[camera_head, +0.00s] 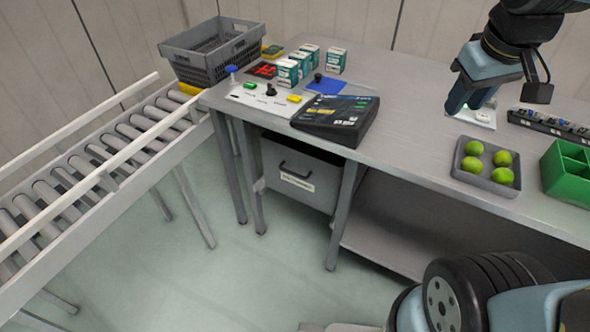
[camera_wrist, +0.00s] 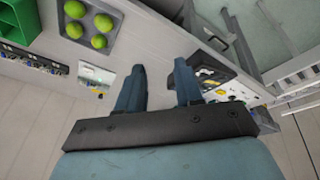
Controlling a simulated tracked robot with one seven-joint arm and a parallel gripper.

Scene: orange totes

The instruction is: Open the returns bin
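The returns bin (camera_head: 299,182) is a grey drawer-like box under the left part of the table, with a dark handle (camera_head: 296,170) and a small white label on its front. It appears shut. My gripper (camera_head: 466,104) is above the right part of the table, well to the right of the bin and higher than it. In the wrist view my gripper (camera_wrist: 160,88) shows two blue fingers spread apart with nothing between them.
The grey table (camera_head: 415,150) carries a black console (camera_head: 335,120), several teal boxes (camera_head: 287,72), a tray (camera_head: 486,182) of green balls and a green divided box (camera_head: 567,172). A grey crate (camera_head: 211,52) stands at the far left by a roller conveyor (camera_head: 88,168). The floor before the bin is clear.

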